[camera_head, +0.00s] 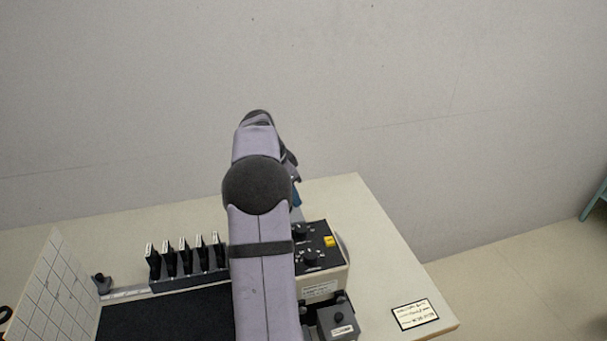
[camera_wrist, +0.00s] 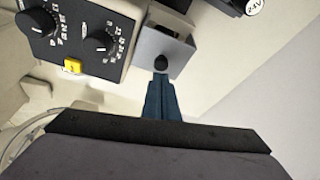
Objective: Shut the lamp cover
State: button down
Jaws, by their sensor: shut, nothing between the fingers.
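In the wrist view, a grey box-like part with a round black knob (camera_wrist: 163,60) stands beside the black control panel (camera_wrist: 80,30). This grey part (camera_wrist: 180,48) may be the lamp cover, but no lamp shows and I cannot tell how far open it is. My gripper (camera_wrist: 162,78) has blue fingers, shut and empty, with the tips right at the knob. I cannot tell whether they touch it. In the head view my arm hides this spot, and only a bit of blue finger (camera_head: 297,197) shows beyond the control box (camera_head: 325,270).
A smaller grey unit with a black knob (camera_head: 340,299) stands in front. A rack of upright black plates (camera_head: 188,258) and a white gridded board (camera_head: 50,285) are at left. The tabletop (camera_head: 385,250) is clear at right, beside a label card (camera_head: 414,314).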

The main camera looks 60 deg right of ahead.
notch_tip(320, 180, up, 10)
jog(key=b, duration=0.2)
jog(key=shift+s+f, duration=0.15)
jog(key=shift+f, duration=0.1)
jog(key=shift+d, duration=0.15)
